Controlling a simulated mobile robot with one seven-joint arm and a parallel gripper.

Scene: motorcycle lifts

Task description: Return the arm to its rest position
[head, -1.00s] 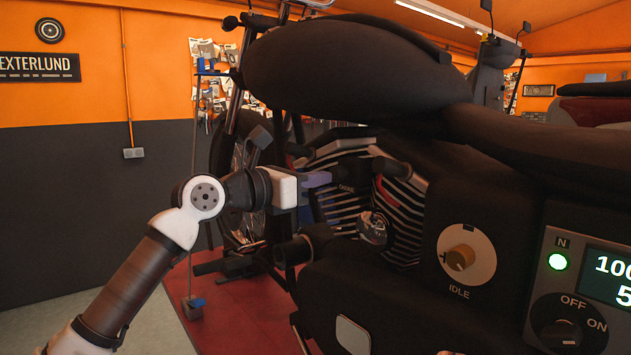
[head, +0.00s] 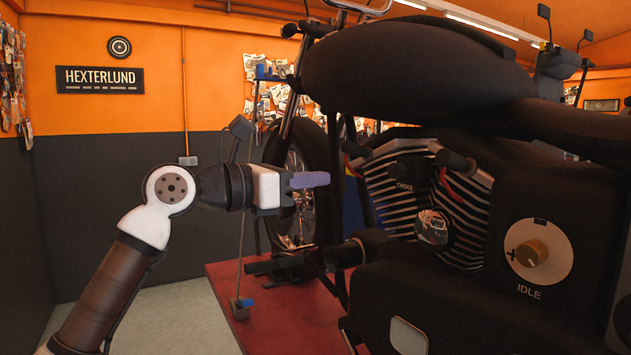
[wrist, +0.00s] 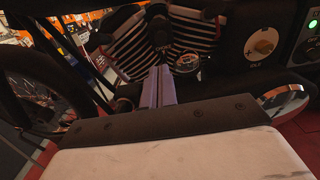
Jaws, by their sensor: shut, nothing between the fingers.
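My gripper (head: 311,180) is at the centre left of the head view, at the end of my bent arm, pointing right toward the motorcycle's engine (head: 402,190). Its purple fingers are together with nothing between them. In the wrist view the shut fingers (wrist: 158,88) point at the ribbed engine (wrist: 130,42). A gap seems to lie between the fingertips and the engine, though its depth is hard to judge.
The black motorcycle tank (head: 420,65) fills the upper right. The idle knob (head: 532,253) sits on a white dial, also in the wrist view (wrist: 263,46). The red lift platform (head: 270,310) lies below. Grey floor (head: 185,325) is open at the left.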

